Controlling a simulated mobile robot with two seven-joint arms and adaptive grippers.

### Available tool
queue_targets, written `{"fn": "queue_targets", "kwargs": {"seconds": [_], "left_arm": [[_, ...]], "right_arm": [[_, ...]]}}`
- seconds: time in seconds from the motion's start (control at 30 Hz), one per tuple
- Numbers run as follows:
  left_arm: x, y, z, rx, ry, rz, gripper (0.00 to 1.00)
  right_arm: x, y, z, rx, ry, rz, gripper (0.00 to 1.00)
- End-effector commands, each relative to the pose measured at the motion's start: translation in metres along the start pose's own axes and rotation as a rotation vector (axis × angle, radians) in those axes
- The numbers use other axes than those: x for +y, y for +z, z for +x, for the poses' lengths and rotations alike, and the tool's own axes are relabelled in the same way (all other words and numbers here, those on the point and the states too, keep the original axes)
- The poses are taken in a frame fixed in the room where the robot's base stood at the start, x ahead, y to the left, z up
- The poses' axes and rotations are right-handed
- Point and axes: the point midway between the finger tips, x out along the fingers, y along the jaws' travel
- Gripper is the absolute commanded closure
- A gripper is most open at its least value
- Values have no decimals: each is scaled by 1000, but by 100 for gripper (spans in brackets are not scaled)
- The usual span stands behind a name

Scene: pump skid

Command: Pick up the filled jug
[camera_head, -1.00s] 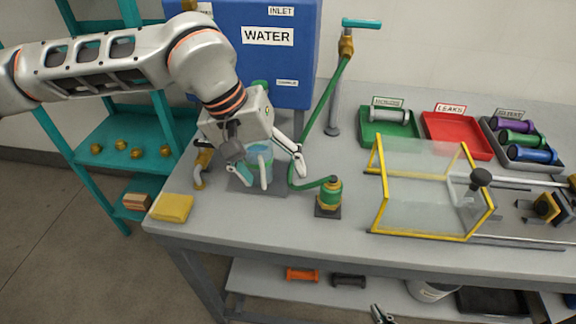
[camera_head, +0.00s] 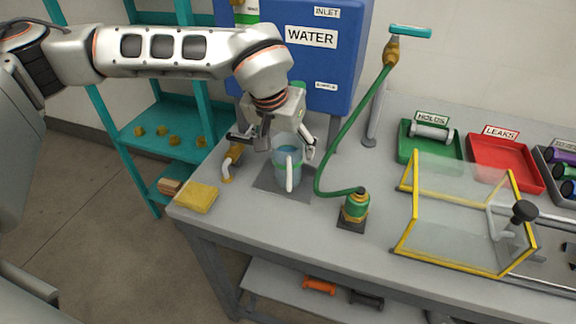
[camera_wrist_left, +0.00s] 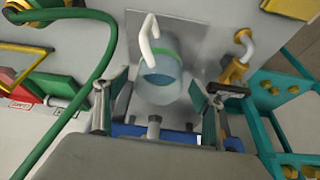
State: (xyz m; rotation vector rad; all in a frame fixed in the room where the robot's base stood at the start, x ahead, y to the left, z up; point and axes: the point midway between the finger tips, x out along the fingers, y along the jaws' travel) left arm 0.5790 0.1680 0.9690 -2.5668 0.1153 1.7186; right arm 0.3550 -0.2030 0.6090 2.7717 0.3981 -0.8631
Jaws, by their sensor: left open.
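The clear jug (camera_head: 289,169) stands upright on a grey plate on the bench below the blue water tank. It holds bluish water and has a green band and a white handle facing the head camera. My left gripper (camera_head: 275,146) is open and empty at the jug's upper part, on the tank side. In the left wrist view the jug (camera_wrist_left: 160,82) lies ahead of and between the spread fingers (camera_wrist_left: 160,108), with gaps at both sides. I cannot see contact. My right gripper is not in view.
A green hose (camera_head: 340,145) curves close to the jug's right, ending at a green and brass fitting (camera_head: 355,206). A brass tap with a white spout (camera_head: 229,165) and a yellow sponge (camera_head: 197,197) are at left. A yellow-framed clear guard (camera_head: 462,220) stands farther right.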

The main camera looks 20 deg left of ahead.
Motion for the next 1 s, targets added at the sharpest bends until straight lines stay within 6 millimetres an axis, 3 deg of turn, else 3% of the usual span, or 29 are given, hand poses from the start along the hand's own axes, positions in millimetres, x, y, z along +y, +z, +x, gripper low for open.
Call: {"fn": "queue_targets", "kwargs": {"seconds": [0.33,0.5,0.6,1.0], "left_arm": [[0,0,8,1,1,0,34],[0,0,8,1,1,0,79],[0,-1,7,3,1,0,100],[0,-5,-2,5,1,0,100]], "right_arm": [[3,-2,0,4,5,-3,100],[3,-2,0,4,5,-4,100],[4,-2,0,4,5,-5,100],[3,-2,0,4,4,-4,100]]}}
